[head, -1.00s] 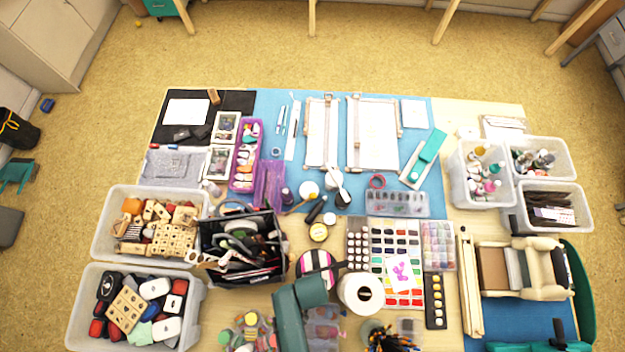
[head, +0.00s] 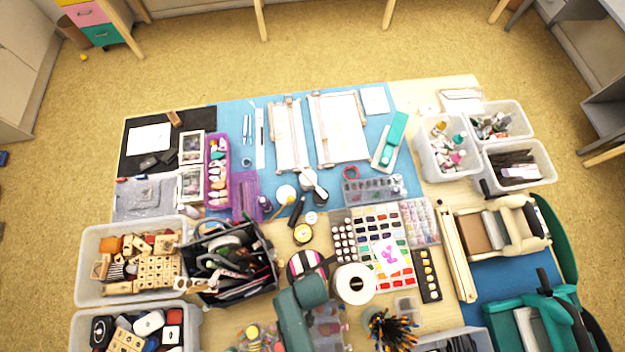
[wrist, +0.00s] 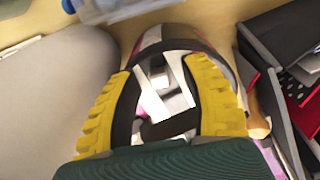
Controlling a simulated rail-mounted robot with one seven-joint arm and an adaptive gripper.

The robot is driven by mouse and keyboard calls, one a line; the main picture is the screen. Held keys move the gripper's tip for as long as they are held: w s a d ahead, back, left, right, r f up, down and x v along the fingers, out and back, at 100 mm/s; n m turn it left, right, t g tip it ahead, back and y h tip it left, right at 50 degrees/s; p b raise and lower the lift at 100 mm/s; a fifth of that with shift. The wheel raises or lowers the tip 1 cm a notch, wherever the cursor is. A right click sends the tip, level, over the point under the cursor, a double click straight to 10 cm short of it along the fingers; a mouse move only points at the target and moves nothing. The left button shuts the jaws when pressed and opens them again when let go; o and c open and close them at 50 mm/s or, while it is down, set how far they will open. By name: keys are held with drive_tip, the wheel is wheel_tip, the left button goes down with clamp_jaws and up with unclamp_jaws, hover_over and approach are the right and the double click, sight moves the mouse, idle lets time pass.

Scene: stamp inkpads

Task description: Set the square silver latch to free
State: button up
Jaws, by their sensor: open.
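I cannot pick out a square silver latch in either view; it is hidden or too small to tell. My gripper shows in the wrist view (wrist: 160,72) with its two yellow fingers spread apart. Nothing is clamped between them. A round striped thing (wrist: 172,38) with black, white and pinkish parts lies beyond and between the fingers. The same striped round thing (head: 305,264) seems to show in the head view, right by my teal arm link. My fingers cannot be made out in the head view.
A white roll (head: 353,284) stands right of my arm and a black tool caddy (head: 228,265) left of it. Two framed boards (head: 289,140) (head: 352,105) lie on the blue mat. Bins (head: 112,295) (head: 520,187) crowd both sides. Clear table is scarce.

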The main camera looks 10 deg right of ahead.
wheel_tip(320, 180, up, 12)
idle(0.4)
idle(0.4)
